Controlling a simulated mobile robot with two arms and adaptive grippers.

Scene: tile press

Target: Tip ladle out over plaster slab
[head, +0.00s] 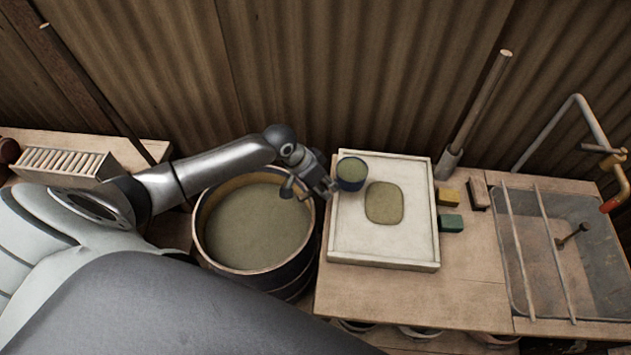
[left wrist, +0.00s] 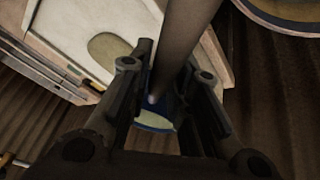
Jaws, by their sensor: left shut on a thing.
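The ladle (head: 351,174) has a dark blue cup with greenish-grey slip in it and looks about level. It is above the left part of the plaster slab (head: 365,243), a white, framed board on the bench. A rounded greenish patch (head: 384,203) lies on the slab, to the right of the cup. My left gripper (head: 325,188) is shut on the ladle's handle, left of the cup. In the left wrist view the handle (left wrist: 184,40) runs between the fingers, and the cup (left wrist: 155,122) is partly hidden behind them. My right gripper is not in view.
A round tub (head: 255,225) of greenish slip stands left of the slab, under my left forearm. A metal sink (head: 560,250) with a tap is at the right. A corrugated wall stands behind.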

